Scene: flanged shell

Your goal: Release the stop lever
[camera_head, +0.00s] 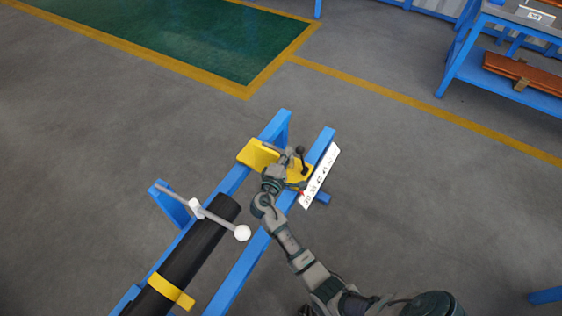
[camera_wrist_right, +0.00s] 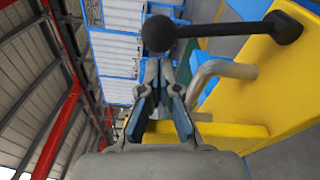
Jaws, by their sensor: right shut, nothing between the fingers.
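A black lever with a ball knob (camera_head: 300,155) stands on the yellow block (camera_head: 257,154) at the far end of the blue frame. In the right wrist view its black ball (camera_wrist_right: 159,33) lies just beyond my fingertips, and its arm runs right to the yellow block (camera_wrist_right: 290,70). A bent grey rod (camera_wrist_right: 215,72) sits beside my fingers on that block. My right gripper (camera_wrist_right: 160,72) is shut and empty, close to the ball and rod; whether it touches either is unclear. In the head view my right gripper (camera_head: 283,160) covers part of the block. My left gripper is not in view.
A black cylinder (camera_head: 195,250) with a yellow band lies along the blue frame (camera_head: 240,278). A grey rod with a white ball end (camera_head: 242,233) crosses above it. A white marked plate (camera_head: 320,178) is on the frame's right side. Open grey floor surrounds the frame.

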